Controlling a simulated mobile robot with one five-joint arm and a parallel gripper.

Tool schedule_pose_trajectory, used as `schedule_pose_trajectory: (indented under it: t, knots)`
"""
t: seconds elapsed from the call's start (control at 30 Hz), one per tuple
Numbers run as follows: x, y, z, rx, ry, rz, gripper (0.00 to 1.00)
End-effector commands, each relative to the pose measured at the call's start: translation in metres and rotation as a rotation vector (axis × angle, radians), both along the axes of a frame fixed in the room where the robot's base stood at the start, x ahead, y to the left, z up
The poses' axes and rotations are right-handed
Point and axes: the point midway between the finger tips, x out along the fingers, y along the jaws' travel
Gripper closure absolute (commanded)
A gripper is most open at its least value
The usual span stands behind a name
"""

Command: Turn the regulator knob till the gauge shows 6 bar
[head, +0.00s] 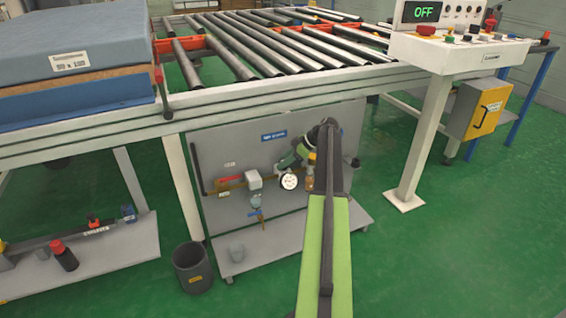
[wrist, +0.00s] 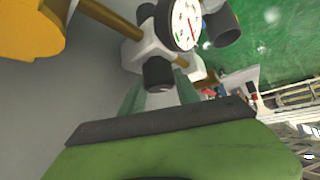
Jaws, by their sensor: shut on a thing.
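The pressure gauge (wrist: 187,24) has a white dial with a red needle in the wrist view, at the top. The dial turns sideways and its numbers are too small to read. It also shows small in the head view (head: 289,181), on the grey panel. The dark regulator knob (wrist: 158,71) sits just below the gauge on a pale body. My gripper (wrist: 158,82) has its green fingers on either side of the knob, shut on it. In the head view my gripper (head: 293,158) is beside the gauge, and the knob is hidden there.
The grey panel (head: 230,145) stands below the roller conveyor (head: 245,45), with brass pipe and fittings left of the gauge. A dark bin (head: 192,268) stands on the floor. A control console (head: 450,50) reads OFF.

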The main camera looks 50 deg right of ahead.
Motion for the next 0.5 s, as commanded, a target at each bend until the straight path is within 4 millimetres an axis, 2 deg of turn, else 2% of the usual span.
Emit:
schedule_pose_trajectory:
  t: [0.5]
  knots:
    - [-0.0020,0.0025,0.0004,-0.001,-0.003,-0.485,1.00]
